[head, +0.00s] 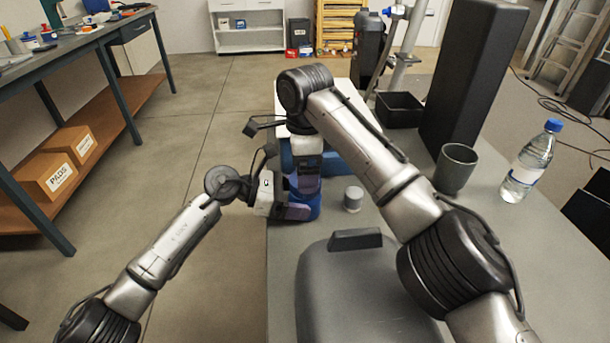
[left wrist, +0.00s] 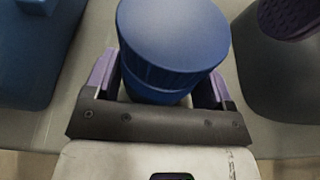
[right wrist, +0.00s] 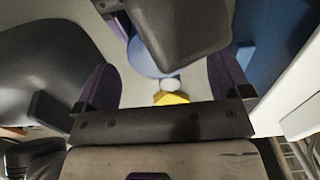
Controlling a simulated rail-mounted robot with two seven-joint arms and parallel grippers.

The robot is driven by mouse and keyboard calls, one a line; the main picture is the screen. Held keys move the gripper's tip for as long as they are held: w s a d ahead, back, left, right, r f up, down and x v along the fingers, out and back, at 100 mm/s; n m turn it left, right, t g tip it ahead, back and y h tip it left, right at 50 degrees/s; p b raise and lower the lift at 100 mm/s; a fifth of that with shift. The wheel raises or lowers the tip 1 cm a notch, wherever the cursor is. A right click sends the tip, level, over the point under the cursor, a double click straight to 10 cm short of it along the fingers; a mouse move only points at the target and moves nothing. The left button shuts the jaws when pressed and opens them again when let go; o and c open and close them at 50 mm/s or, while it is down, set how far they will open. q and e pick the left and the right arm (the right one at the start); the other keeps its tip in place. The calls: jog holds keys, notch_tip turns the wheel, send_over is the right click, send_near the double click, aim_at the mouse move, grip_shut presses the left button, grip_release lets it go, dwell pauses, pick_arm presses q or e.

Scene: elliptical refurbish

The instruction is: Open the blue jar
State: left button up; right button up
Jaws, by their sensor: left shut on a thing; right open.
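The blue jar (head: 303,205) is upright at the left edge of the grey table. In the left wrist view its flat, round blue top (left wrist: 172,32) shows, with the lid on. My left gripper (head: 290,207) is shut around the jar's side, its purple fingers on both sides below the top. My right gripper (head: 306,183) is directly above the jar, pointing down, fingers apart. In the right wrist view part of the jar (right wrist: 147,62) shows between its open fingers (right wrist: 165,88); a dark grey shape partly covers it.
A small grey cylinder (head: 353,198) stands right of the jar. A blue block (head: 340,163) is behind, and a large dark grey case (head: 360,290) in front. A grey cup (head: 456,168), water bottle (head: 529,162), black tray (head: 399,110) and tall black box (head: 474,80) stand farther right.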

jog(key=shift+r, duration=0.6)
pick_arm(q)
jog(key=o, duration=1.7)
jog(key=shift+a, duration=0.1)
jog(key=shift+a+r+p, duration=0.2)
jog(key=shift+a+p, duration=0.05)
jog(key=shift+p, duration=0.05)
pick_arm(e)
jog(key=shift+r, duration=0.25)
notch_tip(320, 180, up, 5)
jog(key=p, duration=0.5)
pick_arm(q)
jog(key=shift+v, duration=6.55)
pick_arm(e)
jog(key=shift+r, duration=0.25)
